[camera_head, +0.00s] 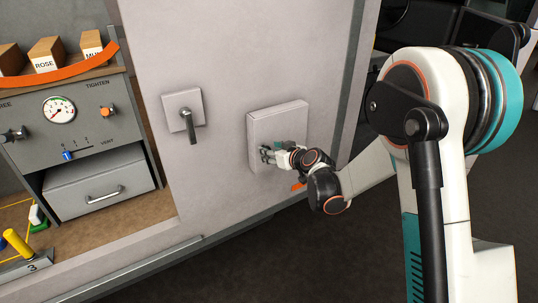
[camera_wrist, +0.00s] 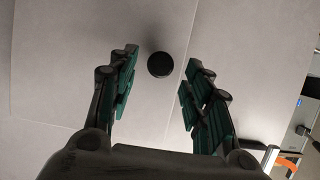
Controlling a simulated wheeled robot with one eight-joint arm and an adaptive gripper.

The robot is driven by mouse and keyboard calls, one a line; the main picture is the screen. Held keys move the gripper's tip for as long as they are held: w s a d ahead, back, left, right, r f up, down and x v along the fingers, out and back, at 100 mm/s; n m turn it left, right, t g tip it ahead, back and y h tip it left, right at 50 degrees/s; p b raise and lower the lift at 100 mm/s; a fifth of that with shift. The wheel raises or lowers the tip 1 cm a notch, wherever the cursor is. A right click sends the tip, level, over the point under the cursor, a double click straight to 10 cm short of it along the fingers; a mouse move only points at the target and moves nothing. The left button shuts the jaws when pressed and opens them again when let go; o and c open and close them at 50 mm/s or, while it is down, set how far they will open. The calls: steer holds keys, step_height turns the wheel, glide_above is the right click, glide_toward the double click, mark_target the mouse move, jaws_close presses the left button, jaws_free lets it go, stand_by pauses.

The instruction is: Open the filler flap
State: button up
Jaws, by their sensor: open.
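The filler flap (camera_head: 278,121) looks like a pale grey, raised square panel on the grey wall, right of the lever handle. It appears closed. In the wrist view its pale face (camera_wrist: 60,60) fills much of the picture, with a round black knob (camera_wrist: 160,64) on it. In the wrist view my gripper (camera_wrist: 161,72) is open, with one green-padded finger on each side of the knob. A gap shows on both sides. I cannot tell the remaining depth.
A dark lever handle (camera_head: 191,127) on a square plate sits left of the flap. Farther left are a gauge (camera_head: 59,110), a drawer (camera_head: 100,185) and a shelf with labelled wooden blocks (camera_head: 46,54). A small orange piece (camera_head: 298,187) is below my gripper. Dark floor lies below.

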steer(key=shift+x, duration=1.25)
jaws_close()
steer(key=shift+d, duration=0.1)
